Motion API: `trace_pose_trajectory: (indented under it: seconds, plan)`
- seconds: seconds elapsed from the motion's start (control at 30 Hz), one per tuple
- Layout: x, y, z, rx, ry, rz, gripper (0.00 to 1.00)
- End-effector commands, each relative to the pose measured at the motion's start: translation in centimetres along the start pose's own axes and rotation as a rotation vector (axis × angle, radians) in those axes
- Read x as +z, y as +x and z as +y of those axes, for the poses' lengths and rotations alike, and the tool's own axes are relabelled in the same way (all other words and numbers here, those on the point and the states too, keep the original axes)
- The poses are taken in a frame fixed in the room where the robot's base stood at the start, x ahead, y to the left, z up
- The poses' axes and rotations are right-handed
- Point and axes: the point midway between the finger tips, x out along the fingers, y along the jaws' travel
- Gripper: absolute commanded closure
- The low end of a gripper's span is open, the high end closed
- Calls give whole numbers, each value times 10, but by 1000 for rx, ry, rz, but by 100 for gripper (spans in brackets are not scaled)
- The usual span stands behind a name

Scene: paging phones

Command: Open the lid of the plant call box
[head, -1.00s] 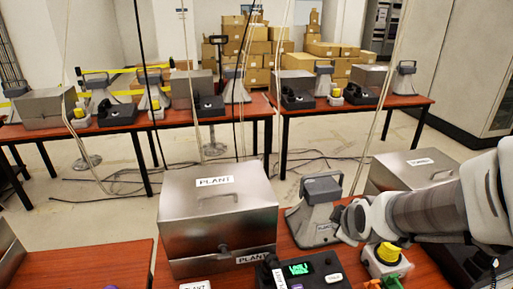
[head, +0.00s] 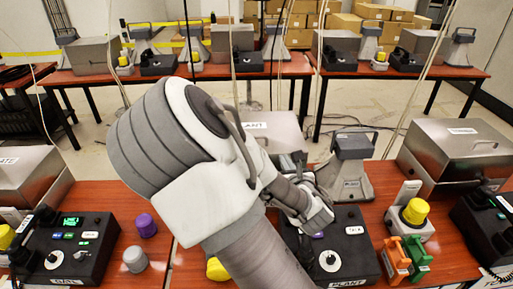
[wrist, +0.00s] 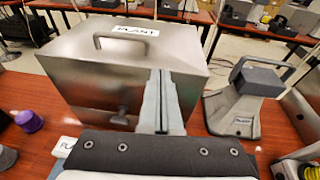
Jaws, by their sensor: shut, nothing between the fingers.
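The plant call box (wrist: 95,80) is a brushed steel box with a PLANT label and a bar handle on its lid (wrist: 175,45). The lid looks shut. A small knob or latch (wrist: 122,115) shows low on its front face. In the head view my arm hides most of the box; part of its labelled top (head: 280,130) shows behind the arm. My gripper (wrist: 168,80) is shut and empty. Its fingers stand before the box's right front part in the wrist view; I cannot tell whether they touch it.
A grey horn speaker (head: 345,170) stands right of the box. A black console (head: 345,250) labelled PLANT sits in front. Another steel box (head: 450,150), a yellow-knobbed device (head: 412,215) and orange and green clips (head: 395,258) are to the right.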

Motion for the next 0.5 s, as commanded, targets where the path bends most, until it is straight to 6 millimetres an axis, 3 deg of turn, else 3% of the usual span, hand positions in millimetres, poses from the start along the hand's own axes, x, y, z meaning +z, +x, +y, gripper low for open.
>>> trace_pose_trajectory:
  seconds: [0.27,0.5]
  plan:
    - [4,8,10,39,-125,-37,100]
    - [6,45,11,38,-121,-36,100]
